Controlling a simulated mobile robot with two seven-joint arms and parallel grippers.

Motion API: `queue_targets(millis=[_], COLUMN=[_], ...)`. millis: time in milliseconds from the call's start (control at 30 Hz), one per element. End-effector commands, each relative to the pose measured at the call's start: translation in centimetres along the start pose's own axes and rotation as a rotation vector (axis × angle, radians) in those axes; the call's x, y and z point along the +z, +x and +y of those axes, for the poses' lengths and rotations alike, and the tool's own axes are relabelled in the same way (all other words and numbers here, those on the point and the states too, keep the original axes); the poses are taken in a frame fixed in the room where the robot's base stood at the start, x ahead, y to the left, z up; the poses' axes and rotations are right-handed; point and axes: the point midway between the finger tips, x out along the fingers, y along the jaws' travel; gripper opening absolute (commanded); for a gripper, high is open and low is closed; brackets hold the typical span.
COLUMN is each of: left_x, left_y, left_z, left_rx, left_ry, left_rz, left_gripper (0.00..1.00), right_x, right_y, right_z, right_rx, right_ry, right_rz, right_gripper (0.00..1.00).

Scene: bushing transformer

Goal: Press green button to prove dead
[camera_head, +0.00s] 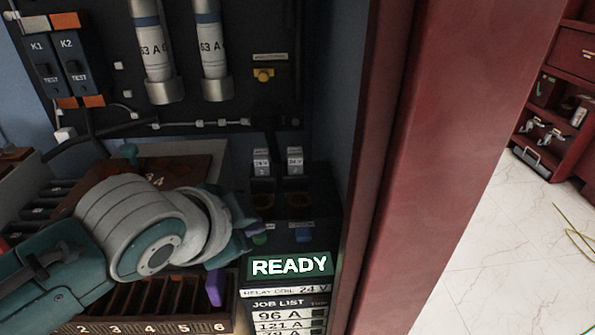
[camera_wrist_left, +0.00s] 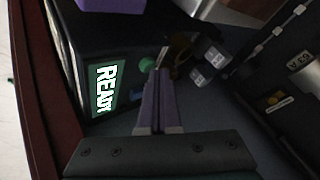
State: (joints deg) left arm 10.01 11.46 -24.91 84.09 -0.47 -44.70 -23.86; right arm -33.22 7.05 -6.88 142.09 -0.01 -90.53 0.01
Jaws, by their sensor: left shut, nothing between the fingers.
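The green button (camera_head: 260,239) sits on the front of a dark box, just above the lit READY screen (camera_head: 290,265). It also shows in the left wrist view (camera_wrist_left: 147,63), just beyond my fingertips. A blue button (camera_head: 303,235) is to its right. My left gripper (camera_head: 246,232) reaches in from the left, its fingers shut and empty, close to the green button. In the left wrist view the shut purple-grey fingers (camera_wrist_left: 157,76) point toward the green button; I cannot tell whether they touch it. My right gripper is not in view.
A job list (camera_head: 290,312) lies below the screen. The red cabinet side (camera_head: 400,170) rises close on the right. Fuses (camera_head: 212,50) hang on the back panel.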

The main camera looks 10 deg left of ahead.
Motion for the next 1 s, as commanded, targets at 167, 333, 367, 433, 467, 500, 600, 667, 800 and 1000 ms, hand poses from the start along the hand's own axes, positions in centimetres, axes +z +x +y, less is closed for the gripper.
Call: queue_targets(millis=[167, 333, 367, 433, 467, 500, 600, 667, 800, 1000], left_x=[0.11, 0.23, 0.25, 0.30, 0.32, 0.35, 0.35, 0.35, 0.35, 0.02], left_y=[0.19, 0.33, 0.36, 0.42, 0.45, 0.48, 0.47, 0.47, 0.46, -0.02], left_z=[0.14, 0.25, 0.27, 0.32, 0.33, 0.36, 0.36, 0.36, 0.35, 0.02], left_rx=[0.000, 0.000, 0.000, 0.000, 0.000, 0.000, 0.000, 0.001, 0.001, 0.001], left_ry=[0.000, 0.000, 0.000, 0.000, 0.000, 0.000, 0.000, 0.000, 0.000, 0.000], left_rz=[0.000, 0.000, 0.000, 0.000, 0.000, -0.001, -0.001, -0.001, -0.001, -0.002], left_gripper=[0.00, 0.00, 0.00, 0.00, 0.00, 0.00, 0.00, 0.00, 0.00, 0.00], right_x=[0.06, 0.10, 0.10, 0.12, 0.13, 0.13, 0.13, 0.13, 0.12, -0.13], right_y=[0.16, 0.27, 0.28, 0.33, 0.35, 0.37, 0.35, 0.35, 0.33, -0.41], right_z=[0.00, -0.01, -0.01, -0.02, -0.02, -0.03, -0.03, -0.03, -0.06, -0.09], right_rx=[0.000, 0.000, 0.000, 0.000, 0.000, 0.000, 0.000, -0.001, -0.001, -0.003], right_ry=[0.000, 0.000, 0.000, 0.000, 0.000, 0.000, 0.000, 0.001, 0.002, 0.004], right_rz=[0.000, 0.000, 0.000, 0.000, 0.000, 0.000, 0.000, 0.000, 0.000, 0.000], right_gripper=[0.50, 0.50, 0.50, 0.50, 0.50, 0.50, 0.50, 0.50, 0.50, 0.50])
